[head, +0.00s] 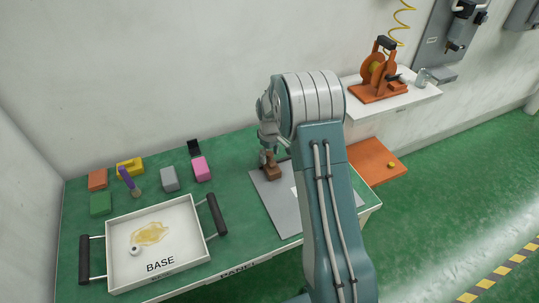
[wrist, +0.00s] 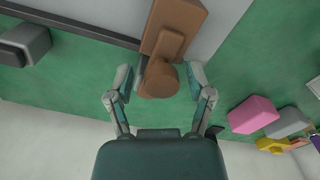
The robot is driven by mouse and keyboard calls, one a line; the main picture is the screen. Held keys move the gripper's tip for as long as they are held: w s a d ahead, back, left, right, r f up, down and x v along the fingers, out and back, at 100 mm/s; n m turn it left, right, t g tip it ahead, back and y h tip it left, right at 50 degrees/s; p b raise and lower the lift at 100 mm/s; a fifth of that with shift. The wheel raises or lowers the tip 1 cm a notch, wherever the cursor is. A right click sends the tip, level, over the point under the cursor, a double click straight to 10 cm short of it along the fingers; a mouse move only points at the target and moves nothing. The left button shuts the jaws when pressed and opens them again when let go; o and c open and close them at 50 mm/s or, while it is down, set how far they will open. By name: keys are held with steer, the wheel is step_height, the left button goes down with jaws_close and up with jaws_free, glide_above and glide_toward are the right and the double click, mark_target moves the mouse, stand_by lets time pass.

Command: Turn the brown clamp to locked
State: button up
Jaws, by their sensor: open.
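The brown clamp (head: 272,174) stands on the grey plate (head: 277,208) at the right part of the green table. In the wrist view the brown clamp (wrist: 180,22) shows a block-like body with a lever-like bar on it and a round end towards me. My gripper (wrist: 160,79) is open, with one finger on each side of the round end. A small gap shows at the right finger; whether the left one touches is unclear. In the head view my gripper (head: 267,150) is just above the clamp, partly hidden by my arm. I cannot read any lock marking.
A white tray (head: 197,249) marked BASE, with dark handles, stands at the front left. Several coloured blocks, including a pink block (head: 202,169), lie behind it. An orange machine (head: 378,72) sits on a white shelf at the right. A wall is close behind the table.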

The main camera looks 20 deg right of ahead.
mark_target(270, 152)
step_height(270, 152, up, 12)
stand_by(0.5)
stand_by(0.3)
